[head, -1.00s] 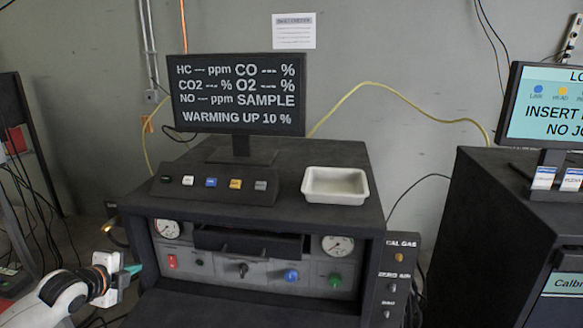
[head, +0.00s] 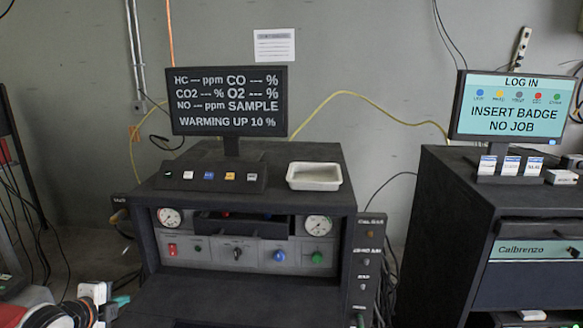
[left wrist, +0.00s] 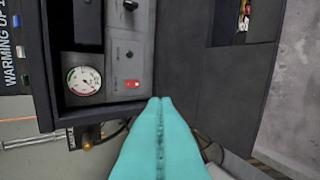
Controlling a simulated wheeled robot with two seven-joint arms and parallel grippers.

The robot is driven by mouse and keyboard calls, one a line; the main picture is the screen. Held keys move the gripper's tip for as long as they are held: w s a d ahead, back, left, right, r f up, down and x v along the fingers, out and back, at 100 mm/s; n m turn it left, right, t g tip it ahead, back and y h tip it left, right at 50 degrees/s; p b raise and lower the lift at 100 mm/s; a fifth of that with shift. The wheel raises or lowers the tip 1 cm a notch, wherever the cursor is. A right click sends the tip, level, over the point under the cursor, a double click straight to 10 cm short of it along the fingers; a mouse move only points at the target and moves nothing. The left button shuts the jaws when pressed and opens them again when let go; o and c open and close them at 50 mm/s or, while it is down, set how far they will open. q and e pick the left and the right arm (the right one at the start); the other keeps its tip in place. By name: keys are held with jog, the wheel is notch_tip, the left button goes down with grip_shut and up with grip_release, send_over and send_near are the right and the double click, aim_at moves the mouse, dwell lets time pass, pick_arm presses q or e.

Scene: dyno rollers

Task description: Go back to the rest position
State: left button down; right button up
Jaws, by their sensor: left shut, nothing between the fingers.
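My left gripper (head: 118,303) is at the lower left of the head view, to the left of the dark analyzer cabinet (head: 200,318). Its teal fingers (left wrist: 160,145) are shut together with nothing between them in the left wrist view. In that view they point toward the cabinet's front panel (left wrist: 130,60), near a red switch (left wrist: 132,84) and a round gauge (left wrist: 83,80). I cannot see contact between the fingers and the panel. My right gripper is not in view.
The analyzer screen (head: 228,100) reads WARMING UP 10 %. A white tray (head: 314,176) sits on the cabinet top. A second dark cabinet (head: 440,230) with a log-in screen (head: 510,105) stands at the right. A dark rack (head: 22,170) stands at the far left.

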pick_arm(q)
jog(key=s+d+f+n+g+h, duration=0.1)
jog(key=s+d+f+n+g, duration=0.35)
jog(key=s+d+f, duration=0.95)
jog(key=s+d+n+g+y, duration=0.1)
jog(key=s+d+n+g, duration=0.15)
jog(key=s+n, duration=0.55)
jog(key=s+d+n+g+y, duration=0.1)
jog(key=s+d+n, duration=0.25)
jog(key=s, duration=0.85)
notch_tip(320, 180, down, 25)
jog(key=s+a+g, duration=0.1)
jog(key=s+g, duration=0.1)
jog(key=s+a+f, duration=0.3)
jog(key=s+f, duration=1.3)
jog(key=f, duration=0.1)
jog(key=shift+s+g, duration=0.2)
jog(key=shift+g, duration=0.2)
